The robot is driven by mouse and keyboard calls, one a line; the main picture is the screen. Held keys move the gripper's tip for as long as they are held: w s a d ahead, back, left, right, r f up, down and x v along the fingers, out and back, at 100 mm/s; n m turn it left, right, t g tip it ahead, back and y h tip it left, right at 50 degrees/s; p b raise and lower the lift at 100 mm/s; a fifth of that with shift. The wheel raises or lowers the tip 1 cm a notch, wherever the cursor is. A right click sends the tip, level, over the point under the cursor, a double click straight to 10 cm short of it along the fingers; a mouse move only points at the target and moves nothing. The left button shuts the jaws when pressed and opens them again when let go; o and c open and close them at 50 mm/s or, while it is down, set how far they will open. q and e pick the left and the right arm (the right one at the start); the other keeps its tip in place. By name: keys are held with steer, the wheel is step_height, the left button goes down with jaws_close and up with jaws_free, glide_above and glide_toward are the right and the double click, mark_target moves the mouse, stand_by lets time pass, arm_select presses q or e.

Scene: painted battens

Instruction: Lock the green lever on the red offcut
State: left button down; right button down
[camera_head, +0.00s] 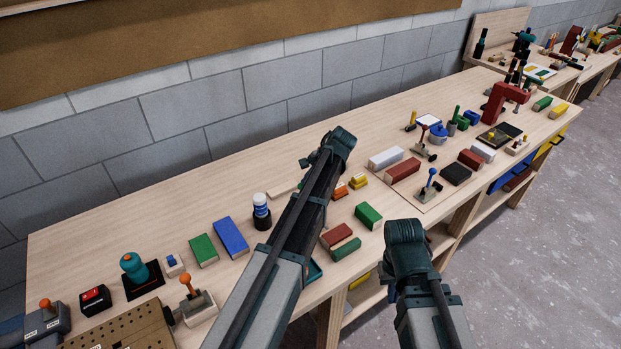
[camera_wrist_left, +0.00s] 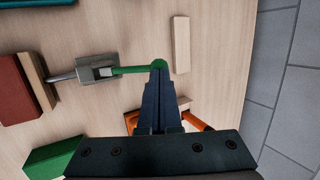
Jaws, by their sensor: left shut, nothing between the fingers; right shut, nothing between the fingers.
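The green lever (camera_wrist_left: 130,70) shows in the left wrist view. Its round end is at the fingertips of my left gripper (camera_wrist_left: 160,78). Those fingers are shut with nothing between them; I cannot tell whether they touch the knob. The lever runs left to a grey metal clamp body (camera_wrist_left: 98,72), whose rod (camera_wrist_left: 62,77) points at a light wooden strip (camera_wrist_left: 36,80) beside the red offcut (camera_wrist_left: 14,92). In the head view a red block (camera_head: 337,235), likely the offcut, lies right of my left arm. That arm hides the lever. My right gripper's fingers are out of sight.
A pale wooden bar (camera_wrist_left: 181,44) and an orange part (camera_wrist_left: 196,121) lie near the lever. A green block (camera_wrist_left: 54,157) lies at lower left. In the head view, a blue block (camera_head: 231,236) and a dark-based post (camera_head: 262,214) stand left of my left arm.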

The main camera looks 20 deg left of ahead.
arm_select(q)
steer(key=shift+w+a+f, duration=0.2)
steer(key=shift+a, duration=0.1)
stand_by(0.5)
steer(key=p+v, duration=1.2)
steer(key=v, duration=0.2)
steer(key=shift+w+a+r, duration=0.3)
steer(key=shift+a+r, duration=0.05)
steer(key=shift+f, duration=0.1)
